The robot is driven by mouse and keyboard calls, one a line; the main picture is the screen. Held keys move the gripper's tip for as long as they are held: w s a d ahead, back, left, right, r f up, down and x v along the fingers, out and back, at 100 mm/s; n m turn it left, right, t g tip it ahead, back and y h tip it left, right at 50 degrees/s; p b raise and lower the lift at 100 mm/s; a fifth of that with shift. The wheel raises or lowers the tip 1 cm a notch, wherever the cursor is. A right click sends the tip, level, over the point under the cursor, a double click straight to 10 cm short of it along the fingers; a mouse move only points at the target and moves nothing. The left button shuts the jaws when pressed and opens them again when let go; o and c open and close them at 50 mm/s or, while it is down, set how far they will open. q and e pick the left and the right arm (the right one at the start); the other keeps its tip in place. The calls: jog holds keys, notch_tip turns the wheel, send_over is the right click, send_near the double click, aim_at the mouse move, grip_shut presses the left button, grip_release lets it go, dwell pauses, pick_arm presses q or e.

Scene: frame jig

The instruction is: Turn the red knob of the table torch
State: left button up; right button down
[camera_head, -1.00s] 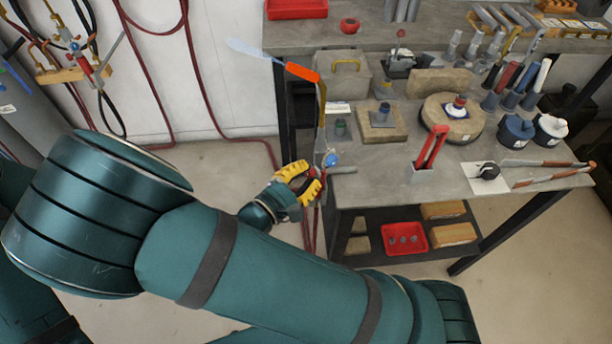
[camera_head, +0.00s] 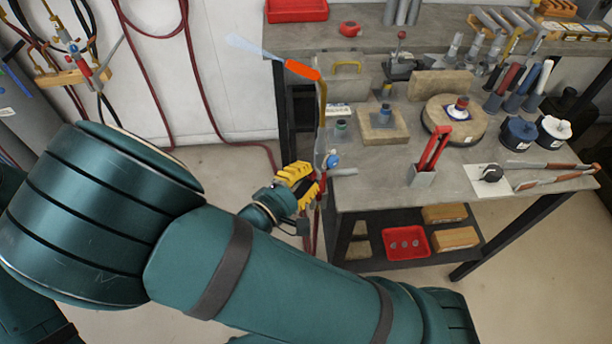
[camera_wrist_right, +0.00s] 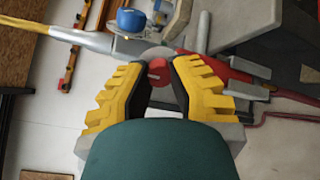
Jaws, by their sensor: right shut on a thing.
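The table torch (camera_head: 322,118) stands upright at the left edge of the workbench, with a brass tube and an orange tip (camera_head: 302,69). A pale blue flame (camera_head: 254,48) points left from the tip. The torch's blue knob (camera_head: 333,161) faces the bench and also shows in the right wrist view (camera_wrist_right: 131,20). My right gripper (camera_head: 313,184) is at the torch's lower body. In the wrist view its yellow fingers (camera_wrist_right: 160,72) are closed around the red knob (camera_wrist_right: 158,74), which shows between the dark pads. My left gripper is not in view.
The workbench (camera_head: 376,188) holds a red-handled tool in a holder (camera_head: 422,178), a round block (camera_head: 455,122) and several hand tools. Red hoses (camera_head: 195,95) hang on the wall at left. A red tray (camera_head: 405,243) lies on the lower shelf.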

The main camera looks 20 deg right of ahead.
jog(key=shift+f, duration=0.1)
jog(key=c, duration=0.7)
grip_release()
jog(key=shift+c, duration=0.2)
jog(key=v, duration=1.2)
